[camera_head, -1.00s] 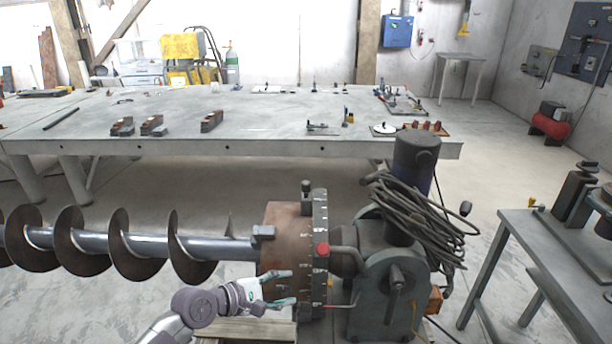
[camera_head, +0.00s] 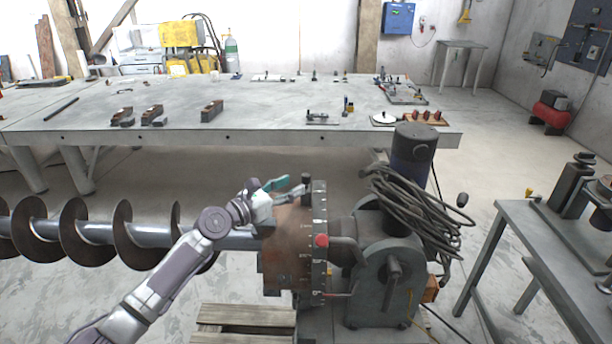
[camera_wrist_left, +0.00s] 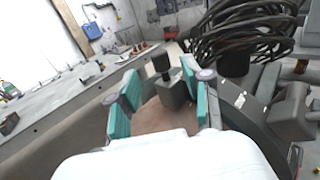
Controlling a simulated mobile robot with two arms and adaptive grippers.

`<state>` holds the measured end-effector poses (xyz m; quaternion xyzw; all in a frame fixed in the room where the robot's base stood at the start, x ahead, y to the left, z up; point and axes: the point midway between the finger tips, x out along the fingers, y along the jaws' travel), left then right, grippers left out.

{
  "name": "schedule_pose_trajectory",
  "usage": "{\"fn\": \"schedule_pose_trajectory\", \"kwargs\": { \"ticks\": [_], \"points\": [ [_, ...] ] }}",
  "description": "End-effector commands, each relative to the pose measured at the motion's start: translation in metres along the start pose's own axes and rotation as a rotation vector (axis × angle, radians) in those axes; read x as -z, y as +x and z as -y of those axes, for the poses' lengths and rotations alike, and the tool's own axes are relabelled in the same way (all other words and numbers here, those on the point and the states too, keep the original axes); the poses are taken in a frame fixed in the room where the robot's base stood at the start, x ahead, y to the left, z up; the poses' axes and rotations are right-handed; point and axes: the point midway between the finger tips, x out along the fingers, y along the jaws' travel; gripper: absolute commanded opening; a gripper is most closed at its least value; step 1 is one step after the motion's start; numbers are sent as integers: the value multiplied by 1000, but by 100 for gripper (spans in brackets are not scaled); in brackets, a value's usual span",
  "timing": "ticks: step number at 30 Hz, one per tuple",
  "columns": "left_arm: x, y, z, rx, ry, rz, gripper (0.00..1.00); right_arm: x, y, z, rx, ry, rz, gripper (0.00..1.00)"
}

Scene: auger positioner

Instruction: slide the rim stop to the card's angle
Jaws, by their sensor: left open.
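The positioner's round faceplate (camera_head: 319,270) carries degree marks on its rim and a red knob (camera_head: 321,240) on its side. The rim stop (camera_head: 306,184), a grey block with a black knob, sits at the top of the rim. In the left wrist view the rim stop (camera_wrist_left: 176,90) stands between and beyond the teal finger pads. My left gripper (camera_head: 287,186) is open over the brown drum, with its fingertips close to the stop; whether they touch it I cannot tell. It also shows in the left wrist view (camera_wrist_left: 161,84). I cannot make out the card.
The auger (camera_head: 95,232) runs left from the drum. The motor (camera_head: 412,155) with coiled black cable (camera_head: 420,205) stands right of the faceplate. A long steel table (camera_head: 250,110) lies behind, a small bench (camera_head: 540,235) at right, a wooden pallet (camera_head: 245,318) below.

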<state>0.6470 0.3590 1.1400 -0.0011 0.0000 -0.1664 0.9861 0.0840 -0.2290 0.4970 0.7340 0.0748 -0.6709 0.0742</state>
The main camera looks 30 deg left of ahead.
Motion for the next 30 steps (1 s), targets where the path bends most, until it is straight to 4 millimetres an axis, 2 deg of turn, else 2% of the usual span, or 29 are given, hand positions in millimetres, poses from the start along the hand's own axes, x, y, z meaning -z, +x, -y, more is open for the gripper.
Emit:
{"fn": "schedule_pose_trajectory", "kwargs": {
  "ticks": [3, 9, 14, 22, 30],
  "points": [
    [-2, 24, 0, 0, -2, 4, 50, 2, -3, 0, 0, -1, -3, 40],
    [-1, 51, 0, 0, 0, 2, 50, 3, -4, -1, -1, -2, -4, 40],
    [0, 59, 1, 1, 1, 0, 50, 2, -4, -5, -6, -5, -3, 40],
    [1, 60, 1, 1, 2, -1, 50, 1, -4, -8, -9, -6, -2, 40],
    [0, 59, 1, 1, 2, -1, 4, 1, -4, -8, -9, -6, -2, 40]
  ]
}}
